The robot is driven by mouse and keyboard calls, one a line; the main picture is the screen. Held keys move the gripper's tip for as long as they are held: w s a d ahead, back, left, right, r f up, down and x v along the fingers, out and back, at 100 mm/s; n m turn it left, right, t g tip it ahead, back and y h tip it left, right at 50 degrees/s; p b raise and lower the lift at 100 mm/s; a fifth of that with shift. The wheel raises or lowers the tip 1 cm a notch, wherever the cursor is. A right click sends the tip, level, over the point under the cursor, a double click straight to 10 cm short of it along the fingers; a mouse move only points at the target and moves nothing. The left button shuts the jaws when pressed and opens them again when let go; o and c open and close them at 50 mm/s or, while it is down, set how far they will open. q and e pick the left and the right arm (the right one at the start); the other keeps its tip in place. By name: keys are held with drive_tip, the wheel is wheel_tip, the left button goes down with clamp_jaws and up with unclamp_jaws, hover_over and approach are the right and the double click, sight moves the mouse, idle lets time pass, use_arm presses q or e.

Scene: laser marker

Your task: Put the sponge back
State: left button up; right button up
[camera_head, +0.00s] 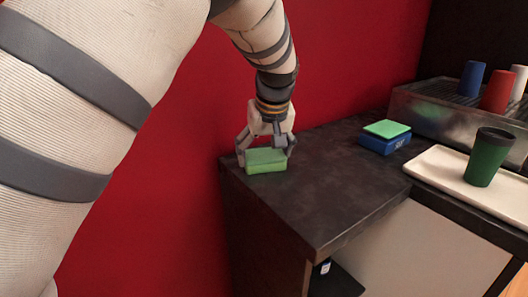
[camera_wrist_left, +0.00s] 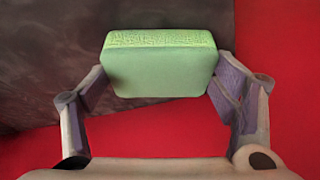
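A green sponge (camera_head: 266,161) is at the far left corner of the dark counter, close to the red wall. My left gripper (camera_head: 265,150) comes down over it from above, with one finger at each end. In the left wrist view the sponge (camera_wrist_left: 160,65) fills the gap between the fingertips, and both fingers appear to touch its ends. The gripper looks shut on it. I cannot tell whether the sponge rests on the counter or is slightly lifted. My right gripper is not in view.
A blue block (camera_head: 384,144) with a flat green pad (camera_head: 387,129) on top stands further right on the counter (camera_head: 330,190). A white tray (camera_head: 450,177) holds a dark green cup (camera_head: 489,157). Several cups stand on a metal machine behind. The counter's middle is clear.

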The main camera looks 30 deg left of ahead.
use_arm(q)
drive_tip(key=shift+o, duration=1.4)
drive_tip(key=shift+s+a+r, duration=0.1)
drive_tip(key=shift+s+r, duration=0.05)
drive_tip(key=shift+s, duration=0.05)
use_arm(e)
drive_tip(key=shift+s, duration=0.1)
use_arm(q)
drive_tip(key=shift+w, duration=0.1)
drive_tip(key=v, duration=1.2)
drive_tip(key=shift+p, duration=0.45)
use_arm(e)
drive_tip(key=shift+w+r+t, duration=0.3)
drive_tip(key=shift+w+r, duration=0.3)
